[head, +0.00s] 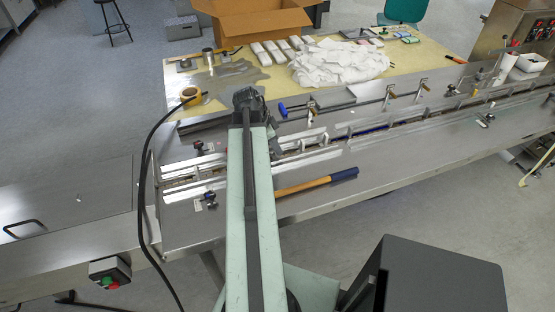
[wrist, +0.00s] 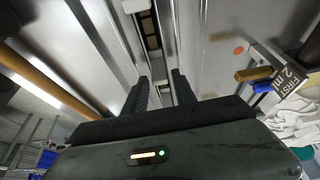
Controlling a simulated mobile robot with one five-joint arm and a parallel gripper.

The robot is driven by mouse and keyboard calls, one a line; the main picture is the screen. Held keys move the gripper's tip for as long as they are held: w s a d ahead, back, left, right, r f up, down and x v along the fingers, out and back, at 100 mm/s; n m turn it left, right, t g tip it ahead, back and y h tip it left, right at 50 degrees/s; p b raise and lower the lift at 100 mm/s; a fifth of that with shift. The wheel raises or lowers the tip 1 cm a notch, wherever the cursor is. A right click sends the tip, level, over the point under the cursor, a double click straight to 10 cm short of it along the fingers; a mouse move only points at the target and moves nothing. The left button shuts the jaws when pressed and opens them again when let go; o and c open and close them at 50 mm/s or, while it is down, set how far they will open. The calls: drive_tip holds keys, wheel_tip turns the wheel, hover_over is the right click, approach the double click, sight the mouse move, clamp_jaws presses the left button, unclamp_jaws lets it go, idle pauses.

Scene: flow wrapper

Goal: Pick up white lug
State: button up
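My gripper (wrist: 161,84) is open in the wrist view. Its two dark fingers stand apart over the long channel of the metal machine bed, with no held object visible between them. A whitish block (wrist: 134,5) sits at the channel by the top edge of the wrist view; it may be the white lug, but I cannot tell for sure. In the head view my arm hides the gripper and part of the channel. Several small pale pieces line the channel (head: 345,138) there, too small to tell apart.
A wooden handle with a blue end (head: 317,182) lies on the bed's near side, right of my arm. Blue-handled clamps (head: 297,107) and rods stand along the far side. Behind is a yellowish table (head: 425,62) with white wrapping (head: 338,62) and a cardboard box (head: 250,20).

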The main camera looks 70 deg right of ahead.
drive_tip(key=shift+b+x, duration=0.3)
drive_tip(key=shift+x, duration=0.7)
drive_tip(key=shift+r, duration=0.15)
clamp_jaws()
drive_tip(key=shift+r+p, duration=0.1)
drive_tip(key=shift+p, duration=0.2)
wheel_tip(320, 180, up, 10)
drive_tip(key=p, duration=1)
